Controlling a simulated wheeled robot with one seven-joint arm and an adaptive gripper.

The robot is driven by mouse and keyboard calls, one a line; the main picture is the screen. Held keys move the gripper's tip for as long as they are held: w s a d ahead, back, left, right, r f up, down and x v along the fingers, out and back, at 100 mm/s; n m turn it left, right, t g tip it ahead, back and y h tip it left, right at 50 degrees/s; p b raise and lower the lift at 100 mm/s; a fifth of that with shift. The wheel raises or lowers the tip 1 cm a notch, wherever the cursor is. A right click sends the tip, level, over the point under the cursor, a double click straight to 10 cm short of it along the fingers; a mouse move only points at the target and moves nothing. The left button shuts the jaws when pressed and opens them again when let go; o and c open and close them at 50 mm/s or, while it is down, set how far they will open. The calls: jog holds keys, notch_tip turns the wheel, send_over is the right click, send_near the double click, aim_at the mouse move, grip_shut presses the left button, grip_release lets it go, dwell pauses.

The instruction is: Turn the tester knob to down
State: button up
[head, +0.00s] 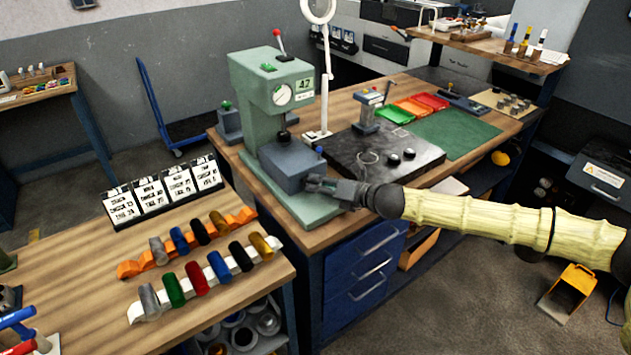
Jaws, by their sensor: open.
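The tester (255,110) is a green bench machine with a round dial (283,95) and a small display on its upper front. A red-tipped lever (279,42) rises from its top. A blue-grey block (288,168) sits on its base below the head. A small blue knob-like piece (320,151) shows at the block's right end. I cannot tell for sure which part is the tester knob, nor its setting. My gripper (312,184) is open at the right side of the block, just below the blue piece. Whether it touches the block is unclear.
A dark plate (400,165) with small black parts and a green mat (455,136) lie right of the tester. A white lamp stand (325,95) rises behind. A front-left bench (90,265) holds coloured rollers on racks.

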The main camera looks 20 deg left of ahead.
aim_at(307, 182)
jog(key=shift+p+x, duration=0.3)
jog(key=shift+x, duration=0.95)
jog(key=c, duration=0.8)
jog(key=shift+o, duration=0.2)
jog(key=shift+b, duration=0.3)
